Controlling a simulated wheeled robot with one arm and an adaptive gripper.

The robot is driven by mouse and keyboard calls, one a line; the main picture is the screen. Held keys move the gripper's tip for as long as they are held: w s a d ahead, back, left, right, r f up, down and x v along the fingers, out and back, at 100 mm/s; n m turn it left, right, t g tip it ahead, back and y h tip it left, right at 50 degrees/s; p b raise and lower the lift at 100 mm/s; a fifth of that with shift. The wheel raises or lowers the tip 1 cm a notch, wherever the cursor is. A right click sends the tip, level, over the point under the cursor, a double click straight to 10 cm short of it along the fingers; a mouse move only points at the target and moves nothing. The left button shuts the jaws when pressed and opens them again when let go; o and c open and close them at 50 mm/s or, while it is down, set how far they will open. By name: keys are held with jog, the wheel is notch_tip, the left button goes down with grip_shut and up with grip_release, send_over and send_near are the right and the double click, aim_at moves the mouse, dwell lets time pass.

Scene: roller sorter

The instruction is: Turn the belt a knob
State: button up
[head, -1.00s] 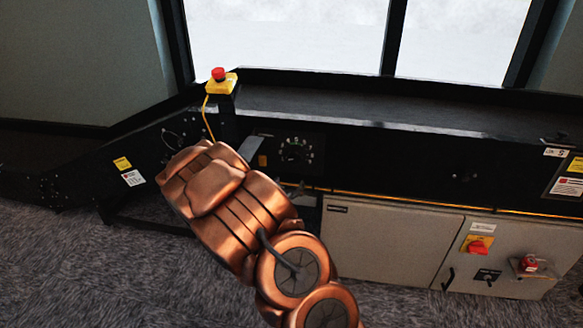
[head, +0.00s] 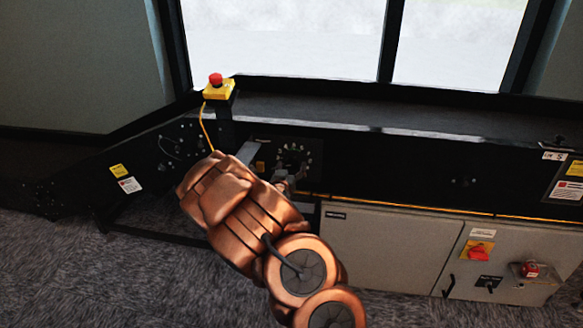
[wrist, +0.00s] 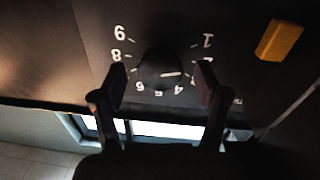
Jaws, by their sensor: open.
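The belt knob is a dark round knob (wrist: 160,66) on a black panel, with a ring of white digits that appear upside down in the wrist view. A short white pointer mark on it points right, toward my right finger. My gripper (wrist: 160,80) is open, with one finger to each side of the knob. I cannot tell whether either finger touches it. The fingers hide some digits. In the head view the dial (head: 294,157) sits just beyond my gripper (head: 281,180), which partly covers its lower side.
A yellow box with a red emergency button (head: 217,86) stands left of the dial on the conveyor frame. An orange-yellow block (wrist: 279,40) is on the panel beside the dial. Grey cabinets (head: 385,245) with a red-yellow switch (head: 477,252) are below right.

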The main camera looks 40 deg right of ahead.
jog(key=shift+w+d, duration=0.3)
jog(key=shift+d, duration=0.15)
jog(key=c, duration=1.2)
